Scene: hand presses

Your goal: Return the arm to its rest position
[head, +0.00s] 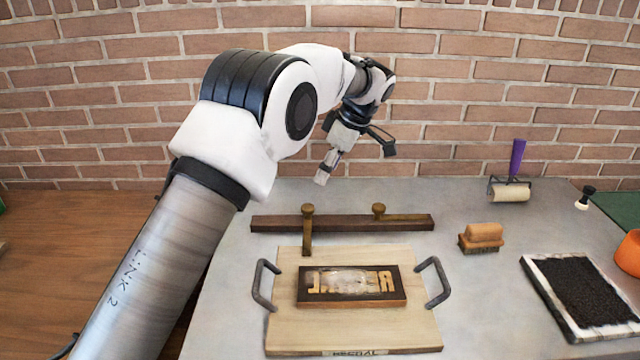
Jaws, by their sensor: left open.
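My left arm comes in from the left and bends over the back left of the grey table (225,300). My left gripper (328,166) is raised near the table's back edge and tilts down. It is open and I see nothing between its fingers. It is behind the wooden bar and apart from the things on the table. My right gripper is not in view.
A wooden board (350,335) with two grey handles bears a dark framed letter block (350,298). Behind it lies a dark wooden bar (345,223) with two brass-coloured knobs. A brush (482,237), a purple-handled roller (510,190) and a black-filled tray (530,262) stand right.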

